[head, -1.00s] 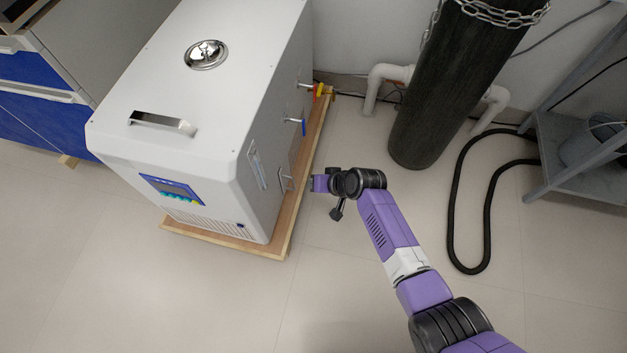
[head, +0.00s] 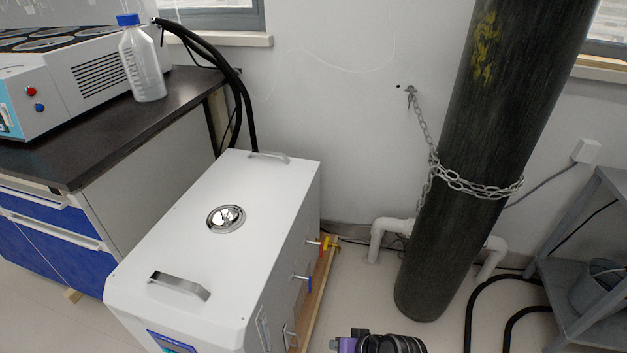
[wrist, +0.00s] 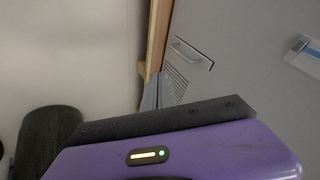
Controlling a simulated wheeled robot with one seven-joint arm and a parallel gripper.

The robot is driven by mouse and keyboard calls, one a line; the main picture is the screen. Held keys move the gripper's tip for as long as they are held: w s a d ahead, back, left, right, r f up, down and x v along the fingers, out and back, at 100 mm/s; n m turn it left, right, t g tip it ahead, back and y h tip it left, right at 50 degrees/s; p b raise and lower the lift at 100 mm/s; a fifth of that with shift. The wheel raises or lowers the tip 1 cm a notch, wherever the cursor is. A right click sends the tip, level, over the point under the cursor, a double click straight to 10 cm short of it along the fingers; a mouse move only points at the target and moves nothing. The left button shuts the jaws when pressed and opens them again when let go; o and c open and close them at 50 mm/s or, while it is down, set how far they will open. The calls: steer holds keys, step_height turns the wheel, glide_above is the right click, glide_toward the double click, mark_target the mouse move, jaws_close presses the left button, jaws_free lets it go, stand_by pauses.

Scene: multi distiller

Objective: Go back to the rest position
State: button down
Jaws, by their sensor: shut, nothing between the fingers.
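My purple and black gripper (head: 345,344) is at the bottom edge of the head view, just right of the white chiller box (head: 222,262). Most of my arm is below that picture. In the wrist view the purple gripper body (wrist: 190,150) fills the bottom. A grey wedge, likely my closed fingers (wrist: 154,93), shows beyond it, with nothing held. The chiller's grey side with a small handle (wrist: 190,54) is beyond the gripper. I cannot tell the exact gap between them.
A tall black gas cylinder (head: 450,170), chained to the wall, stands right of my gripper. A grey shelf (head: 590,235) and black hose (head: 478,300) are farther right. A dark-topped bench (head: 130,125) with a bottle (head: 141,62) is at left. Some floor is open between chiller and cylinder.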

steer(key=w+d+r+m+t+h, duration=0.1)
steer(key=d+r+t, duration=0.15)
steer(key=r, duration=0.25)
steer(key=w+d+r+t+h, duration=0.1)
steer(key=w+d+r+t, duration=0.1)
steer(key=r+t, duration=0.3)
steer(key=s+d+r+t+h, duration=0.1)
steer(key=s+d+r, duration=0.1)
steer(key=s+r, duration=0.8)
steer(key=s+d+r+n+h, duration=0.1)
steer(key=s+d+r, duration=0.25)
steer(key=s, duration=1.25)
steer(key=s+d+r+t+h, duration=0.1)
steer(key=s+d+r, duration=0.1)
steer(key=s+r, duration=0.85)
step_height(320, 180, up, 24)
steer(key=s+p, duration=0.2)
steer(key=p, duration=2.4)
steer(key=shift+f+p, duration=0.25)
steer(key=shift+p, duration=0.1)
steer(key=shift+d, duration=0.1)
